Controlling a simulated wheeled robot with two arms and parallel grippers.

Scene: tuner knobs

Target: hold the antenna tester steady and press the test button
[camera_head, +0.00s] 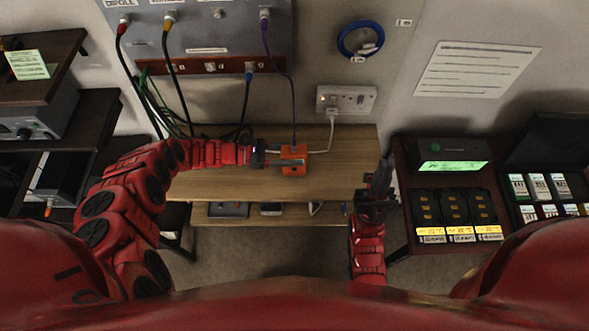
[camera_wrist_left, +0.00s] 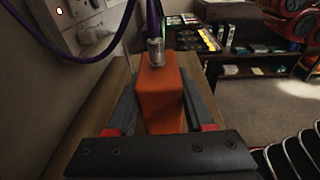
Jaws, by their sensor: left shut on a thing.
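The antenna tester, a small orange box (camera_head: 293,168), stands on the wooden bench. My left gripper (camera_head: 289,161) comes in from the left and is shut on it, one dark finger along each side. The box also fills the middle of the left wrist view (camera_wrist_left: 163,97), between the fingers (camera_wrist_left: 160,112). A purple cable (camera_head: 272,52) ends in a metal plug (camera_wrist_left: 156,52) on the box. I cannot make out the test button. My right gripper (camera_head: 379,178) is to the right of the tester, beyond the bench's right end and apart from the box; its jaw opening is unclear.
A grey patch panel (camera_head: 205,35) with several cables is on the wall above. A white socket (camera_head: 346,99) with a plugged white cable sits behind the bench (camera_head: 225,183). A dark stand with a charger (camera_head: 451,155) is at the right. Bench surface left of the tester is clear.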

